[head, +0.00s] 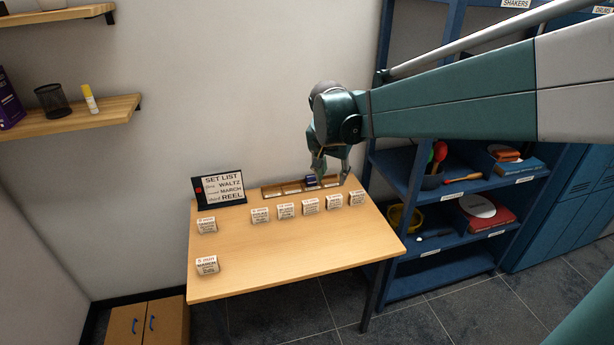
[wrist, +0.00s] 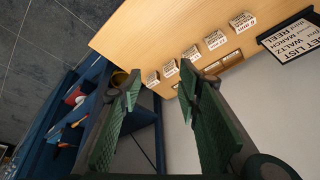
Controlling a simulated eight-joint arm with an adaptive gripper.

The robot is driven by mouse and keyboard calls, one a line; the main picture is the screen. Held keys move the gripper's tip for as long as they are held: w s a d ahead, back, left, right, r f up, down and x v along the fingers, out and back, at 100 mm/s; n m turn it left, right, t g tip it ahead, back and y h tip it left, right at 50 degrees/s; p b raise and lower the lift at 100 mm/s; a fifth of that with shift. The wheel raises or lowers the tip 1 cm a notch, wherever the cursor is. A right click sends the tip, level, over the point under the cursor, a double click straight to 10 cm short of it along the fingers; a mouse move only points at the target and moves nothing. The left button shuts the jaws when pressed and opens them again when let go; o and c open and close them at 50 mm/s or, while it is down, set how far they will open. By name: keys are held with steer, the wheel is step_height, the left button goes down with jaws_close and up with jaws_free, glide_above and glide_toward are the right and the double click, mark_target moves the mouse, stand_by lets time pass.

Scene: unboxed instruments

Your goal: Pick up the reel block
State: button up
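Several small white, printed blocks stand on the wooden table (head: 290,255). Most form a row, including one block at the row's left end (head: 260,215) and one at its right end (head: 356,198). Another stands at the left (head: 207,225). A front-left block (head: 207,265) seems to read "March". The other labels are too small to read, so I cannot tell which is the reel block. My gripper (head: 331,172) is above the table's back edge, behind the row's right part. In the wrist view my gripper (wrist: 160,82) is open and its fingers are apart, with nothing between them.
A wooden slotted tray (head: 275,190) lies along the back edge, with a small dark blue thing (head: 311,180) at it. A set list sign (head: 220,188) stands back left, reading Waltz, March, Reel. Blue shelves (head: 450,190) stand right.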

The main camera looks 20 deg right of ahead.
steer(key=w+d+f+m+g+h, duration=0.1)
steer(key=w+d+f+m, duration=0.1)
steer(key=w+f, duration=0.4)
steer(key=w+d+f+m+g, duration=0.1)
steer(key=w+d+f+m, duration=0.15)
steer(key=w, duration=0.65)
steer(key=m+g+h, duration=0.1)
steer(key=m+g, duration=0.1)
steer(key=m, duration=0.3)
glide_above(333, 197)
steer(key=a, duration=0.3)
steer(key=shift+n, duration=0.25)
steer(key=f, duration=1.7)
steer(key=shift+s+d+f, duration=0.2)
steer(key=shift+s+f, duration=0.15)
steer(key=shift+f, duration=0.05)
steer(key=shift+w+f, duration=0.1)
steer(key=shift+f, duration=0.25)
steer(key=shift+d, duration=0.1)
steer(key=shift+x, duration=1.3)
steer(key=shift+w+b+x, duration=0.15)
steer(key=shift+b+x, duration=0.05)
steer(key=shift+x, duration=1.1)
steer(key=shift+w+b+x, duration=0.15)
steer(key=shift+x, duration=1.15)
steer(key=shift+d, duration=0.1)
